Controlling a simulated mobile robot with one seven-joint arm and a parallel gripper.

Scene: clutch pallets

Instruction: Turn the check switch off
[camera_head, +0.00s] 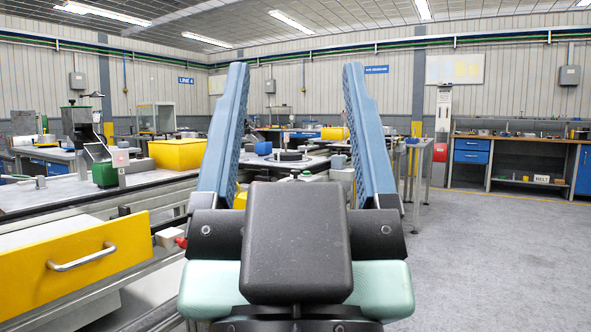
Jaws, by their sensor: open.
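My gripper (296,75) fills the middle of the view, its two blue ribbed fingers wide apart with nothing held between them. I cannot identify the check switch for certain. A small box with a red part (173,238) sits on the bench edge left of my gripper, beside the drawer. A small pale upright plate (121,158) with a reddish mark stands on the left bench. Neither can be read as on or off. My gripper and its body hide part of the bench behind them.
A yellow drawer front (60,275) with a metal handle juts out at lower left. A yellow bin (178,153) and a green box (104,174) stand on the left bench. Open grey floor (500,265) lies to the right, before a far workbench (512,137).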

